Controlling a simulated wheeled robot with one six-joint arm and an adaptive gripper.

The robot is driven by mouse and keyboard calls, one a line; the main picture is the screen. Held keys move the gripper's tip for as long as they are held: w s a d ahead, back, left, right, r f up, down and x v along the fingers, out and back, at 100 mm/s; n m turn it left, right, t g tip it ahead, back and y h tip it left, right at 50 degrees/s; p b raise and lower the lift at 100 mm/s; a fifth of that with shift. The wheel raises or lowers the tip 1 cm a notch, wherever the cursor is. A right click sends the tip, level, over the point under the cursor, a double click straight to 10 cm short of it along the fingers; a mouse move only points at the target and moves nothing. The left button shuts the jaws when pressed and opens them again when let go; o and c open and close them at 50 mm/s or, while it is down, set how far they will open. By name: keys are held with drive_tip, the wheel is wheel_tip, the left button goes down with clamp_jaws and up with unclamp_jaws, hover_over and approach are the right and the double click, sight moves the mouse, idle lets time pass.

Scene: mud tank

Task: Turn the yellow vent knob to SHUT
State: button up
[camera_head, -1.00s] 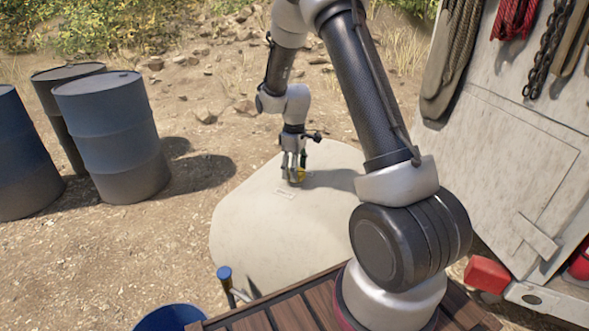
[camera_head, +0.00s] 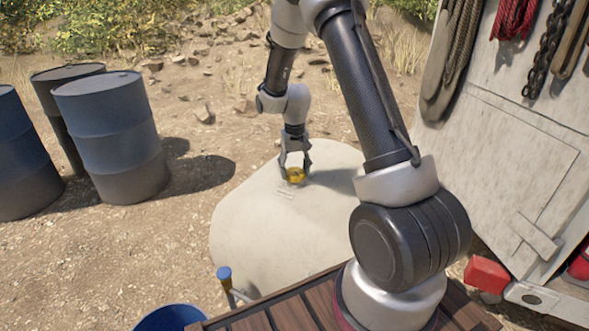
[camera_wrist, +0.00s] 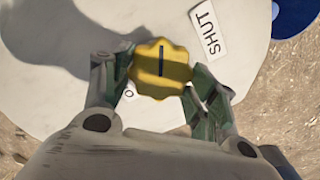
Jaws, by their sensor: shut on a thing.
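The yellow vent knob (camera_head: 295,175) sits on top of the pale tank (camera_head: 250,230). In the wrist view the knob (camera_wrist: 162,69) has a scalloped rim and a dark blue line across its face, running up and down in the picture. A white label reading SHUT (camera_wrist: 208,32) lies on the tank to the knob's upper right. Part of another label (camera_wrist: 128,92) shows below left of the knob, mostly hidden by my finger. My gripper (camera_head: 295,170) points down at the knob, with one finger on each side. In the wrist view my gripper (camera_wrist: 160,85) is shut on the knob.
Several blue-grey drums (camera_head: 110,135) stand on the ground at left. A pale panel (camera_head: 510,130) hung with ropes and a chain stands at right. A blue-capped pipe (camera_head: 224,275) and a blue bucket (camera_head: 170,318) are at the front. The tank top around the knob is clear.

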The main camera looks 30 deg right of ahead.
sight(295, 171)
drive_tip(key=m, duration=0.5)
drive_tip(key=shift+m, duration=0.3)
drive_tip(key=m, duration=0.5)
drive_tip(key=shift+m, duration=0.3)
drive_tip(key=o, duration=1)
drive_tip(key=shift+r, duration=0.1)
wheel_tip(295, 171, up, 12)
drive_tip(key=shift+f, duration=0.1)
idle(0.3)
